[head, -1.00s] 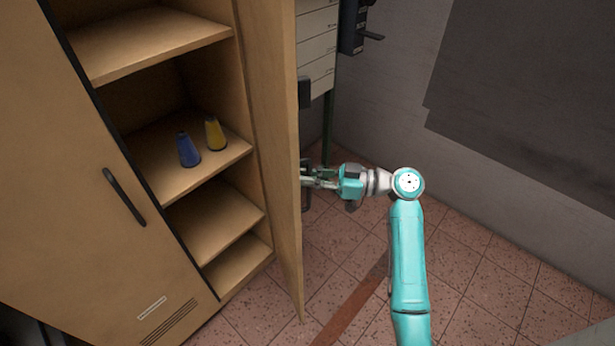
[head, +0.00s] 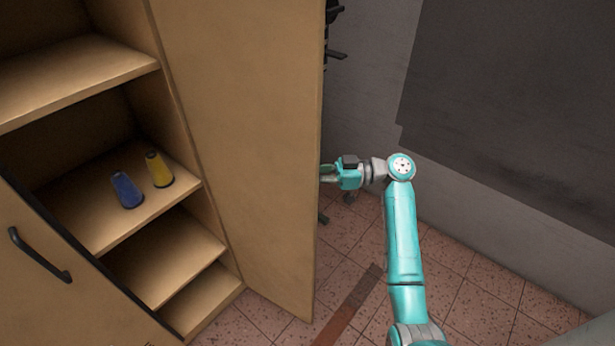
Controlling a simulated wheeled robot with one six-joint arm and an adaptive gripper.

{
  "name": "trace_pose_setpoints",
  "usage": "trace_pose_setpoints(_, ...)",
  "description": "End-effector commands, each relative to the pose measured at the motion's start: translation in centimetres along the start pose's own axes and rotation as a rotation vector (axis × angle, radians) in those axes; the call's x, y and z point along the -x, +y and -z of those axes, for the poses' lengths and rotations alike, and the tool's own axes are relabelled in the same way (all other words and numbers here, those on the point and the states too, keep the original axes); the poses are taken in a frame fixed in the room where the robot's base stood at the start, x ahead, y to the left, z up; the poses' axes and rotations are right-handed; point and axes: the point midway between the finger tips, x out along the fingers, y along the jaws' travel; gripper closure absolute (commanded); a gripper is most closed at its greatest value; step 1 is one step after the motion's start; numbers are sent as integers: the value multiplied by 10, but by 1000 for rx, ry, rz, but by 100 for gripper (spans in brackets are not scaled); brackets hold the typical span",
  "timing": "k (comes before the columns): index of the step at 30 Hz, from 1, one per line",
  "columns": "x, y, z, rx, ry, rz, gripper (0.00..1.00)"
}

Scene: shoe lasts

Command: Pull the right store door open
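The right store door (head: 237,130) stands wide open, hinged at the cupboard's right side, with its inner face towards me. My gripper (head: 327,174) is at the door's free edge, on its outer side. The fingertips and the door's handle are hidden behind the door, so I cannot tell whether the fingers are closed on the handle. The left door (head: 60,300) is shut and has a dark bar handle (head: 38,256).
A grey wall with a dark panel (head: 500,110) is at the right. Tiled floor (head: 360,262) lies clear below my arm.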

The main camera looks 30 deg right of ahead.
Motion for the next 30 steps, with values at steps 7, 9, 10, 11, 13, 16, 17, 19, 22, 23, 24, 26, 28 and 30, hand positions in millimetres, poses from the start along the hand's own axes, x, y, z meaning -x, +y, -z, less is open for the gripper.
trace_pose_setpoints(7, 0, 1, -2, -2, -2, -1, 100)
trace_pose_setpoints(9, 0, 1, -2, -3, -2, -1, 100)
trace_pose_setpoints(10, 0, 1, -2, -3, -2, -1, 100)
trace_pose_setpoints(11, 0, 1, -2, -3, -2, -1, 100)
trace_pose_setpoints(13, 0, 1, -2, -3, -2, -1, 100)
trace_pose_setpoints(16, 0, 1, -1, -3, -2, -1, 67)
trace_pose_setpoints(17, 0, 1, -1, -2, -2, -1, 61)
trace_pose_setpoints(19, 0, 1, -1, -2, -2, -1, 61)
trace_pose_setpoints(22, 0, 1, -1, -1, -1, -1, 61)
trace_pose_setpoints(23, 0, 1, -1, -1, -1, -1, 61)
trace_pose_setpoints(24, 0, 1, -1, -1, -1, -1, 61)
trace_pose_setpoints(26, 1, 1, 0, -1, -1, -1, 61)
trace_pose_setpoints(28, 4, 2, 0, -1, -1, -2, 61)
trace_pose_setpoints(30, 10, 2, 0, -1, 0, -2, 61)
